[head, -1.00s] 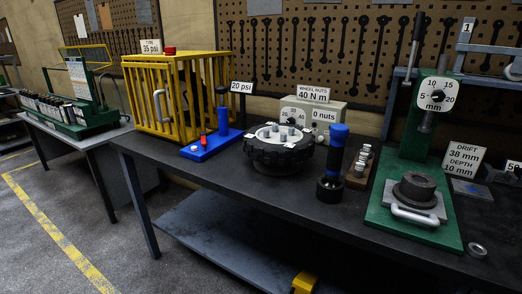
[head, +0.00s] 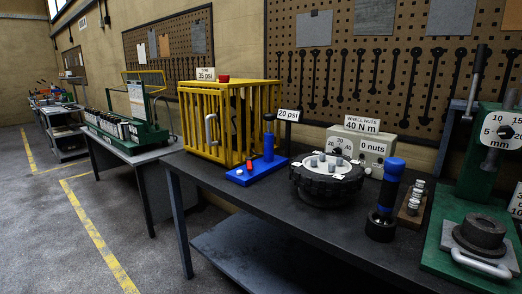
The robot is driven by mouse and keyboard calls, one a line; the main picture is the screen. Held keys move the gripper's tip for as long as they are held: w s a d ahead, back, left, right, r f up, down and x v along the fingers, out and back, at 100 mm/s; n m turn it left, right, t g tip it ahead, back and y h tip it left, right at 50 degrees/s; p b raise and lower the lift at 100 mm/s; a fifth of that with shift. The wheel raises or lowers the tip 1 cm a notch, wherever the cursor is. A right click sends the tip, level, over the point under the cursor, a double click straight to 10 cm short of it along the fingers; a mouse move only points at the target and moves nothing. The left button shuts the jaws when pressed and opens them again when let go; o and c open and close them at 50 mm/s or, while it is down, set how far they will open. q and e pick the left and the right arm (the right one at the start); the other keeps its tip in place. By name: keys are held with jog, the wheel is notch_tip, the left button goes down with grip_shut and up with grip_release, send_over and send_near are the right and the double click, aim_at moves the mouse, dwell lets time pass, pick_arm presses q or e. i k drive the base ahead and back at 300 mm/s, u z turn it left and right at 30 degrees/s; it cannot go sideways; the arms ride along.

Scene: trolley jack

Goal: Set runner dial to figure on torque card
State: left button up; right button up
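The torque card (head: 362,124) reads "WHEEL NUTS 40 N m" and stands on top of a grey box (head: 374,148) at the back of the bench. The box's front has a dial (head: 339,151) with 20, 30 and 40 marked around it, and a plate reading "0 nuts" to its right. The dial is small and partly hidden by the wheel; I cannot tell which figure it points to. A blue-and-black upright tool (head: 388,199), possibly the runner, stands on the bench right of the wheel. Neither of my grippers is in view.
A black wheel (head: 325,185) with grey nuts lies before the box. A yellow cage (head: 215,125) and blue pump (head: 262,168) stand left. A wooden block of nuts (head: 411,204) and green press (head: 455,255) stand right. The bench front (head: 310,222) is bare; floor is clear left.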

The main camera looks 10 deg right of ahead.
aim_at(337, 150)
jog(key=u, duration=1)
jog(key=i, duration=0.6)
jog(key=z, duration=3.15)
jog(key=k, duration=0.65)
jog(key=u, duration=0.75)
